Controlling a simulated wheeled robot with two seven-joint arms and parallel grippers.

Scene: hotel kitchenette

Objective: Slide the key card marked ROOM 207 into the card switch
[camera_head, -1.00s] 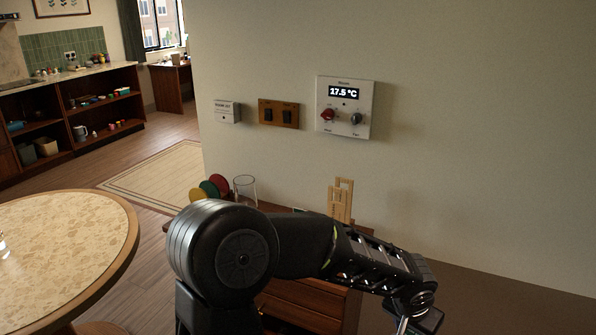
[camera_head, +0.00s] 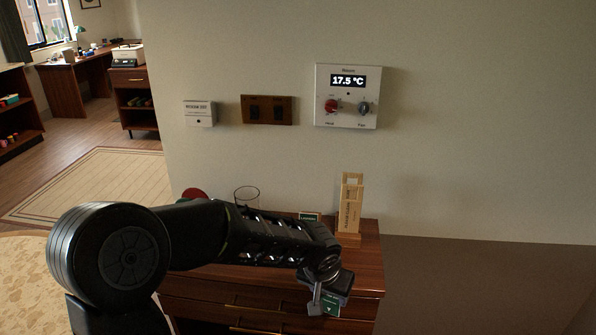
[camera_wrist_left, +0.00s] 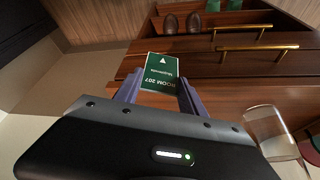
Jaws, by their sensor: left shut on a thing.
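My left gripper (camera_head: 318,300) is shut on a green key card (camera_head: 331,309), in front of the wooden cabinet. In the left wrist view the card (camera_wrist_left: 161,70) juts out between the two fingertips (camera_wrist_left: 160,92), and it reads ROOM 207 with a white arrow. A small white box (camera_head: 199,121) on the wall, at the left of the wall fittings, looks like the card switch; its lettering is too small to read surely. The gripper is well below and to the right of it, apart from it. My right gripper is not in view.
A brown double switch (camera_head: 268,110) and a white thermostat (camera_head: 347,97) are on the wall. The cabinet (camera_head: 366,262) below bears a glass (camera_head: 247,198), a wooden stand (camera_head: 350,211) and a small green sign (camera_head: 309,216).

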